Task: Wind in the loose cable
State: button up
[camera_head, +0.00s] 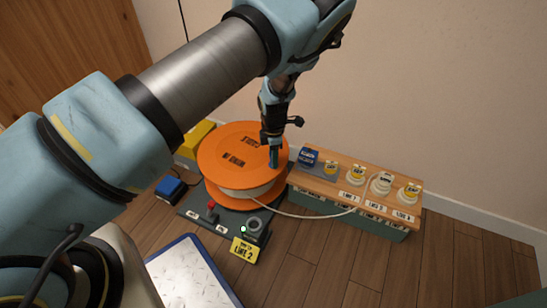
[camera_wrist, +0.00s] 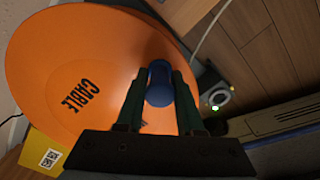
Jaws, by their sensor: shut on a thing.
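A large orange cable reel (camera_head: 222,155), marked CABLE in the wrist view (camera_wrist: 35,70), lies flat on a dark base. White cable is wound around its middle. A loose length of white cable (camera_head: 300,215) leaves the reel and sags rightward to the wooden-topped bench; it also shows in the wrist view (camera_wrist: 207,28). My gripper (camera_head: 272,142) is above the reel's right part. It is shut on a blue upright crank handle (camera_wrist: 160,82), which stands between the fingers near the reel's rim. The handle's lower end is partly hidden.
The bench (camera_head: 345,176) at right carries several yellow-and-white plugs and a blue item. A grey round socket (camera_head: 254,224) with a small light sits by the yellow LINE 2 sign (camera_head: 243,250). A red lever (camera_head: 212,207) is on the base. A white-topped blue-edged plate (camera_head: 190,275) lies in front.

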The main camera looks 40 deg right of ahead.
grip_shut()
dwell(0.8)
jog(key=shift+w+d+r+p, duration=0.2)
jog(key=shift+d+p, duration=0.25)
jog(key=shift+p, duration=0.2)
jog(key=shift+w+d+f, duration=0.2)
jog(key=shift+d, duration=0.3)
jog(key=o, duration=0.8)
grip_release()
notch_tip(320, 180, up, 11)
jog(key=p, duration=0.3)
